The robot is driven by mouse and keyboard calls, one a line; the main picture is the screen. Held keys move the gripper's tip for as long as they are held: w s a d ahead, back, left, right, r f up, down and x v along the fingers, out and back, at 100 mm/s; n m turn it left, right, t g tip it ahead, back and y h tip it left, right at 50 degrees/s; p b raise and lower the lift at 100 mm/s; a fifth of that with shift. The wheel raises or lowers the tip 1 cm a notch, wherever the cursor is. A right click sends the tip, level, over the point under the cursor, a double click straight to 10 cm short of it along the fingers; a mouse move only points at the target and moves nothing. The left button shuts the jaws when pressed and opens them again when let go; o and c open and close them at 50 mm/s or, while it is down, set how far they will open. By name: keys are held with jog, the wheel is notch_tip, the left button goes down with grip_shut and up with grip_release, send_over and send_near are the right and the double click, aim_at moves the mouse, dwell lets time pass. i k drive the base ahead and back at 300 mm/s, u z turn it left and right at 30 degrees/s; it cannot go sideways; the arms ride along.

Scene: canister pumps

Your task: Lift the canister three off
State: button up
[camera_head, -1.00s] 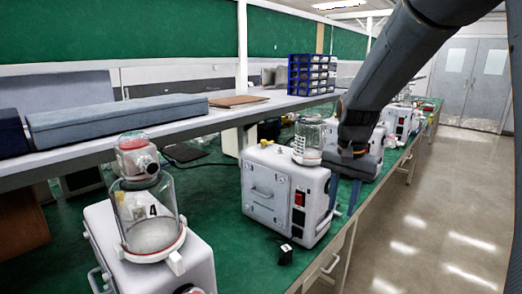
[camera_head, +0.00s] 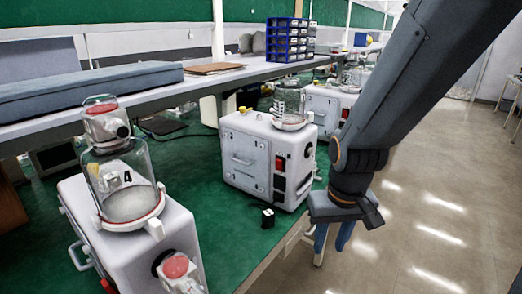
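A clear canister (camera_head: 289,104) stands upright on the white pump unit (camera_head: 250,168) in the middle; no number is readable on it. A nearer clear canister (camera_head: 124,190) marked "4" stands on the pump unit at the lower left (camera_head: 135,250), with a red-and-white lid part on top. Another canister (camera_head: 354,76) on a pump unit farther back is partly covered by my arm. My gripper (camera_head: 333,237) points down with its two blue fingers apart and nothing between them. In the picture it is right of the middle pump, by the table's front edge.
The green bench (camera_head: 215,235) carries the pumps and a small black block (camera_head: 268,217). A raised shelf (camera_head: 200,82) behind holds blue drawers (camera_head: 287,40) and a long blue-grey box (camera_head: 80,92). Open floor (camera_head: 430,220) lies on the right.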

aim_at(288, 110)
jog(key=z, duration=1.4)
jog(key=i, duration=2.25)
jog(key=u, duration=2.7)
